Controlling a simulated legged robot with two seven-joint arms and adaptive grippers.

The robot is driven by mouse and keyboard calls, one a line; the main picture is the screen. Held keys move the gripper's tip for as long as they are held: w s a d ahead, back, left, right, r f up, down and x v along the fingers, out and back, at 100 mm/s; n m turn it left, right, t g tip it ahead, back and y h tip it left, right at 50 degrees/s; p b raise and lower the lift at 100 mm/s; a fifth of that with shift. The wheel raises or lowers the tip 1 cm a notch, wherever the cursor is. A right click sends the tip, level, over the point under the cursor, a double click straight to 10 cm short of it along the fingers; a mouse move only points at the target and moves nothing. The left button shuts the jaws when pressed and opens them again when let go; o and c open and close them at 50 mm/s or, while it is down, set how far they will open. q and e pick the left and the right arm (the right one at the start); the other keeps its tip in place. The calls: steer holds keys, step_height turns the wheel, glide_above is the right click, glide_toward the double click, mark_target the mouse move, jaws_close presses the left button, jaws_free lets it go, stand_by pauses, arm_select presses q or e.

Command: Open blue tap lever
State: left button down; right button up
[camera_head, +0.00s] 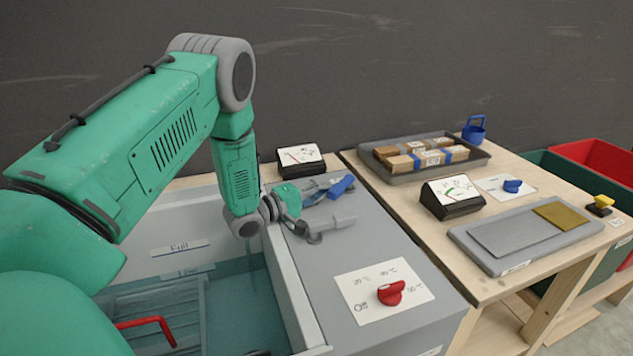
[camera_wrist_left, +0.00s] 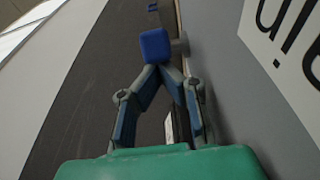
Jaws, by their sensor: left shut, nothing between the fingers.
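The blue tap lever (camera_head: 341,187) is at the back of the grey sink counter, behind the grey tap spout (camera_head: 332,225). My left gripper (camera_head: 326,191) reaches in from the left, with its fingertips right at the lever. In the left wrist view, the fingers (camera_wrist_left: 168,68) converge to a closed tip just below the blue lever end (camera_wrist_left: 155,46). Nothing shows between the fingers. I cannot tell whether the tips touch the lever. My right gripper is in neither view.
A sink basin (camera_head: 305,300) with water lies left of the counter. A red knob (camera_head: 391,292) sits on a white dial card in front. A gauge (camera_head: 301,158) stands behind. The wooden table (camera_head: 405,237) at right holds a tray (camera_head: 468,165), another gauge and a plate.

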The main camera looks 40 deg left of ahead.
arm_select(q)
steer(key=shift+s+a+f, duration=0.15)
steer(key=shift+s+a, duration=0.1)
steer(key=shift+a, duration=0.3)
steer(key=v, duration=1)
steer(key=shift+s+d, duration=0.15)
steer(key=shift+d, duration=0.2)
steer(key=shift+s+a, duration=0.35)
steer(key=shift+s, duration=0.15)
